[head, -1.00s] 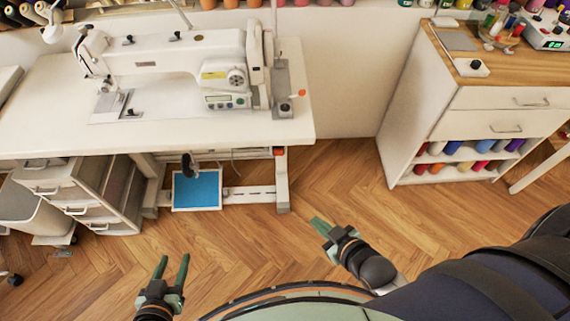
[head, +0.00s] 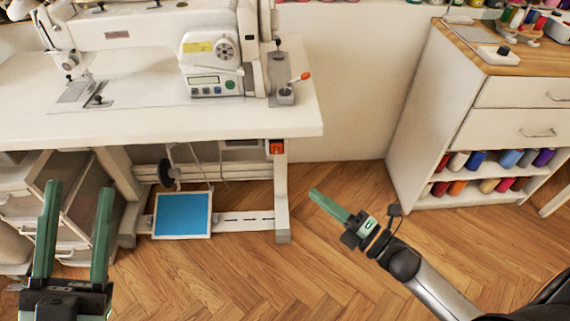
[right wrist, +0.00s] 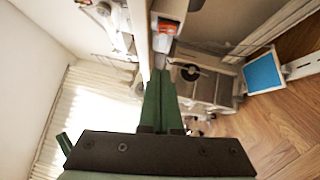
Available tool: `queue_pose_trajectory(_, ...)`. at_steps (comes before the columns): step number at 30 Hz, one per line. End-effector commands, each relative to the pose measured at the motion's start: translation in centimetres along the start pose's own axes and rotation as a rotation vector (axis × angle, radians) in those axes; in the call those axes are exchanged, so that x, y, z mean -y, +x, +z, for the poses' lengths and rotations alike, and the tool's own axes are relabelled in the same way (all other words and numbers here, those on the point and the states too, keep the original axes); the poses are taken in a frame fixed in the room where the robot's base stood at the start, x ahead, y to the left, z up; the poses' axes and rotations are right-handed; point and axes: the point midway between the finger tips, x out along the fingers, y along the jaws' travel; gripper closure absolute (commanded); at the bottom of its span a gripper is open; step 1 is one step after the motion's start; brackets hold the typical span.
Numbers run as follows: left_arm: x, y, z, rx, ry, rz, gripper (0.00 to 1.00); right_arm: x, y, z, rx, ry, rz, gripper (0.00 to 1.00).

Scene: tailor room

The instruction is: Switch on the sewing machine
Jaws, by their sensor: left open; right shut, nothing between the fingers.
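The white sewing machine (head: 150,35) stands on a white table (head: 200,122), with a small control panel (head: 212,84) on its right end. A red-orange switch box (head: 277,147) hangs under the table's right edge. It also shows in the right wrist view (right wrist: 166,27), just beyond the fingertips. My right gripper (head: 314,192) is shut and empty, below and to the right of the switch box, its green fingers pointing up and left. My left gripper (head: 75,190) is open and empty at the lower left, in front of the drawers.
A blue foot pedal (head: 182,214) lies below the table. A white cabinet (head: 420,120) with thread spools stands at right. The wooden floor between table and cabinet is clear.

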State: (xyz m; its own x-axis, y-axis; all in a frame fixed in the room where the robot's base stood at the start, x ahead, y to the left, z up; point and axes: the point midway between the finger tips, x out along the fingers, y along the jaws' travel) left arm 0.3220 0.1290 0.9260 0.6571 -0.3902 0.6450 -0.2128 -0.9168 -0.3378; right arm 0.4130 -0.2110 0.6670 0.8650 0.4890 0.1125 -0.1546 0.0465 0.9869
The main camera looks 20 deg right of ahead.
Motion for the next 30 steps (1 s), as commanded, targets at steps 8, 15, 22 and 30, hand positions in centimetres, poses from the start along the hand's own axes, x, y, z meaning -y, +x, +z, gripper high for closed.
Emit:
queue_pose_trajectory(8, 0.0, 0.1, 0.0, 0.0, 0.0, 0.0, 0.5, -0.1, 0.1, 0.0, 0.002, 0.003, -0.001, 1.0)
queue_pose_trajectory(15, 0.0, 0.1, -1.4, -0.061, 0.017, 0.005, 0.5, -0.1, 2.7, 0.1, 0.002, 0.002, 0.002, 1.0)
queue_pose_trajectory(22, -0.1, -0.2, -2.1, -0.099, 0.021, 0.006, 0.5, 0.0, 6.9, 0.1, 0.002, 0.002, 0.002, 1.0)
queue_pose_trajectory(30, -0.4, -0.7, -1.5, -0.091, 0.008, 0.004, 0.5, 0.1, 11.0, 1.0, 0.002, 0.001, -0.001, 1.0)
